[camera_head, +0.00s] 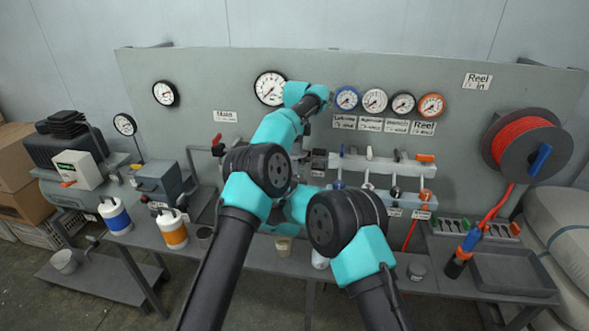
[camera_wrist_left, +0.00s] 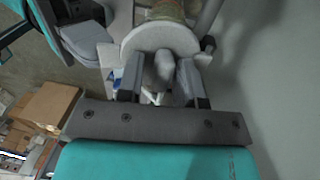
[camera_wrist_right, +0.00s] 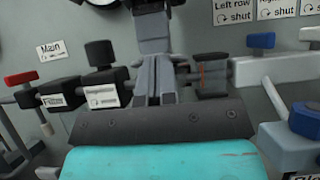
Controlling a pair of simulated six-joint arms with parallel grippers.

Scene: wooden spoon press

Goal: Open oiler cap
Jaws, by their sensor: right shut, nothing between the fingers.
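In the left wrist view my left gripper (camera_wrist_left: 161,88) has its fingers apart, with a grey knob-like piece (camera_wrist_left: 162,68) between them. A pale round disc (camera_wrist_left: 160,40) lies just beyond, with a brownish piece at the top edge; I cannot tell whether these belong to the oiler or whether the fingers touch the knob. In the right wrist view my right gripper (camera_wrist_right: 157,68) is shut and empty, in front of a dark upright piece (camera_wrist_right: 150,25) on the pipe line. The oiler cap is not clearly identifiable. In the head view my arms hide both fingertips and much of the pipe line.
A black-knobbed valve (camera_wrist_right: 99,55) and a red-handled valve (camera_wrist_right: 25,78) stand left of my right gripper. A white manifold (camera_head: 385,165) is to the right. Gauges (camera_head: 374,100) line the panel. Blue-banded (camera_head: 115,217) and orange-banded containers (camera_head: 173,231) stand at left.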

